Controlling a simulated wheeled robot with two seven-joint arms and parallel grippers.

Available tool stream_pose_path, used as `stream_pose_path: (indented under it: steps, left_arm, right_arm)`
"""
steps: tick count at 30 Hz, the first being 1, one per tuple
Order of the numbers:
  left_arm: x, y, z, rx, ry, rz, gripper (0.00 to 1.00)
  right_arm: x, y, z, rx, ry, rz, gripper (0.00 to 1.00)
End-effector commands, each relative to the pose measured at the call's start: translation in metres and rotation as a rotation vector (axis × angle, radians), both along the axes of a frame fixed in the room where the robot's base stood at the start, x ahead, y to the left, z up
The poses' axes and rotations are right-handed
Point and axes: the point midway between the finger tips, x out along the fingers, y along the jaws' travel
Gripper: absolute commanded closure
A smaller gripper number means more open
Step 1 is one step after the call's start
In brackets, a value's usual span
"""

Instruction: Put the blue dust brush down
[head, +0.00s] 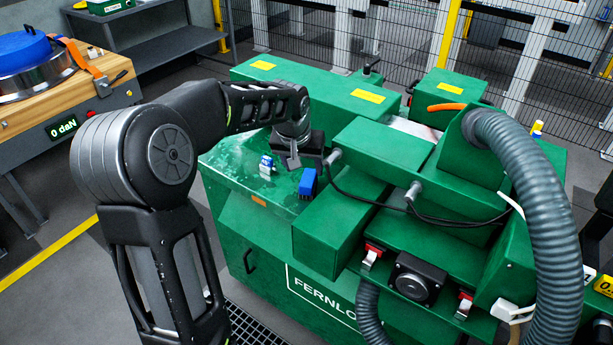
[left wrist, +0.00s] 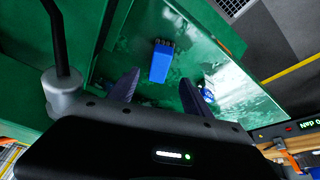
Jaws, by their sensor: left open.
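The blue dust brush (head: 308,183) rests on the flat green top of the machine (head: 240,188), close to its front edge. It also shows in the left wrist view (left wrist: 161,62), lying beyond my fingertips and apart from them. My left gripper (head: 293,160) is open and empty, just behind the brush in the head view. Its two fingers show spread in the left wrist view (left wrist: 158,84), with the brush in line with the gap between them. My right gripper is not in view.
A small white and blue item (head: 267,166) stands left of the brush. Green machine blocks (head: 345,215) and a black cable (head: 375,203) lie close on the right. A grey ribbed hose (head: 535,190) curves at the far right. A wooden-topped bench (head: 45,90) stands at left.

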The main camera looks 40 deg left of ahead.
Motion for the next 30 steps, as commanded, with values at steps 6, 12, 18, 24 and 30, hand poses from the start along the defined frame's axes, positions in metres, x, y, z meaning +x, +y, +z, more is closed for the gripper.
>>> stream_pose_path:
  steps: [6,12,18,24,30]
  left_arm:
    - [-0.011,-0.004,0.028,0.0,-0.002,0.0,0.42]
    - [-0.013,-0.004,0.033,0.0,0.0,0.0,0.42]
    - [-0.013,-0.004,0.032,0.0,0.0,0.0,0.42]
    - [-0.013,-0.004,0.032,0.0,0.0,0.0,0.42]
    - [-0.013,-0.004,0.032,0.0,0.001,0.0,0.42]
  right_arm:
    - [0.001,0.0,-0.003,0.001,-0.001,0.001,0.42]
    - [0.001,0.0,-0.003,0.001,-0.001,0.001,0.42]
    - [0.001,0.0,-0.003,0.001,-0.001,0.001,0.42]
    - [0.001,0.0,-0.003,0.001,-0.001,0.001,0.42]
    - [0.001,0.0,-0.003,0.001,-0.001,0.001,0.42]
